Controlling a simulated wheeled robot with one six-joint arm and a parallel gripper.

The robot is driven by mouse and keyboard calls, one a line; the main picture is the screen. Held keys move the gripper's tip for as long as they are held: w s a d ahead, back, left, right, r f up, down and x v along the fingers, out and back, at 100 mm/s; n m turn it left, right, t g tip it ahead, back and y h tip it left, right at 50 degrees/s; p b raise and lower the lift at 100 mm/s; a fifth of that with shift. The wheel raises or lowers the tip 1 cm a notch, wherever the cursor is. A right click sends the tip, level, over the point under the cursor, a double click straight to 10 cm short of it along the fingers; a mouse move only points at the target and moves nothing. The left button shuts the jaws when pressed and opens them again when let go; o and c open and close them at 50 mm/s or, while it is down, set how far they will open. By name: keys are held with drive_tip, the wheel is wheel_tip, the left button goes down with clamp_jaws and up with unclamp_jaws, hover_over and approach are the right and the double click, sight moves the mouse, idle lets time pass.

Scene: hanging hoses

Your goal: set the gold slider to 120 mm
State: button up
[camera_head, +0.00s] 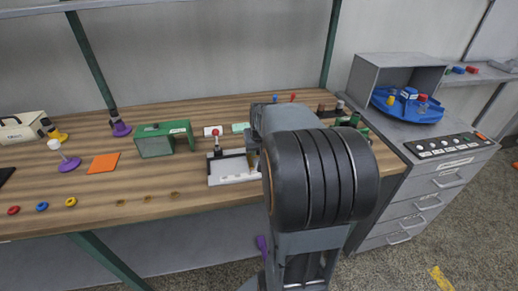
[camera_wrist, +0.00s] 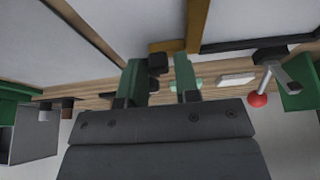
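A white fixture plate (camera_head: 228,169) lies near the bench's front edge, partly behind my arm. In the wrist view, a gold piece (camera_wrist: 193,28) runs along pale panels, with a short gold part reaching left. A black block (camera_wrist: 157,62) sits at that part's end; it seems to be the gold slider's knob. My gripper (camera_wrist: 158,62) is open, its two green fingers either side of the block with visible gaps. I cannot tell the depth between block and fingertips. My arm hides the gripper in the head view. No readable millimetre scale shows.
A red-knobbed lever (camera_head: 217,141) stands by the plate and shows in the wrist view (camera_wrist: 258,98). A green block (camera_head: 155,141) is to its left. A grey cabinet (camera_head: 420,190) with a blue tray (camera_head: 405,111) stands right.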

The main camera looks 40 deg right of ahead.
drive_tip(key=p+v, duration=0.2)
drive_tip(key=v, duration=1.1)
drive_tip(key=shift+r, duration=0.35)
drive_tip(key=shift+s, duration=0.15)
